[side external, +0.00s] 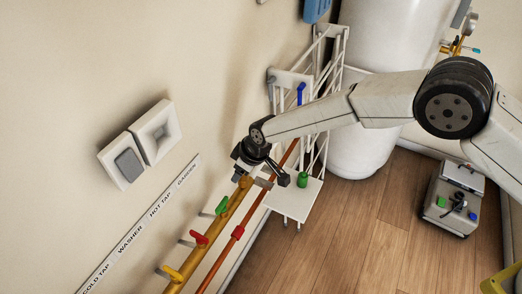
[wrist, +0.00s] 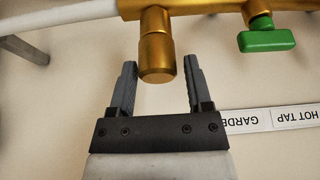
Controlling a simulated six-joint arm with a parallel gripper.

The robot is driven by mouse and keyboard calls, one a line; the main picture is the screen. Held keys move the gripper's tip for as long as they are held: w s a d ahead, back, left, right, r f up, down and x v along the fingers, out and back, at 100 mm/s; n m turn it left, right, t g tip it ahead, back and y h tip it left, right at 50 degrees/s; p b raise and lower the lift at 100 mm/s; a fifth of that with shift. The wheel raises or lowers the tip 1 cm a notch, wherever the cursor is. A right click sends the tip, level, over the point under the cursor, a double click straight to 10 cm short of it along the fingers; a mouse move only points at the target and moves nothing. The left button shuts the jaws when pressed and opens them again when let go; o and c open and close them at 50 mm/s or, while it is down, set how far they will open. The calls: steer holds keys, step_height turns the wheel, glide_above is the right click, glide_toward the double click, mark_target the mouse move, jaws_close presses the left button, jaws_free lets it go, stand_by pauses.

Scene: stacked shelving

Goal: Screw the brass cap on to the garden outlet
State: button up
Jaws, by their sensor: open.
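In the wrist view a short brass stub (wrist: 155,35) hangs from the brass pipe (wrist: 205,6), near the GARDEN label. Its lower end is a wider brass collar (wrist: 157,68), which looks like the cap; I cannot tell whether it is threaded on or only seated. My gripper (wrist: 160,72) is open, with one finger on each side of this end and a visible gap at both sides. In the side external view my gripper (side external: 264,172) is at the upper end of the brass pipe (side external: 232,208), hiding the outlet there.
A green valve handle (wrist: 266,40) is right of the stub. Red (side external: 199,238) and yellow (side external: 172,273) handles are farther down the pipe. A copper pipe (side external: 228,247) runs alongside.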

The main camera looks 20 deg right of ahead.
steer(key=shift+n+g+y, duration=0.5)
steer(key=shift+n+g, duration=0.3)
steer(key=shift+n, duration=1.6)
steer(key=shift+s, duration=0.1)
steer(key=shift+n, duration=0.3)
steer(key=n+g, duration=0.1)
steer(key=n, duration=0.1)
steer(key=shift+n, duration=0.3)
steer(key=n+g, duration=0.1)
steer(key=n, duration=0.3)
steer(key=shift+g, duration=0.4)
steer(key=shift+d+n+g+h, duration=0.1)
steer(key=shift+n+g+h, duration=0.45)
steer(key=shift+n, duration=1.65)
steer(key=shift+y, duration=0.25)
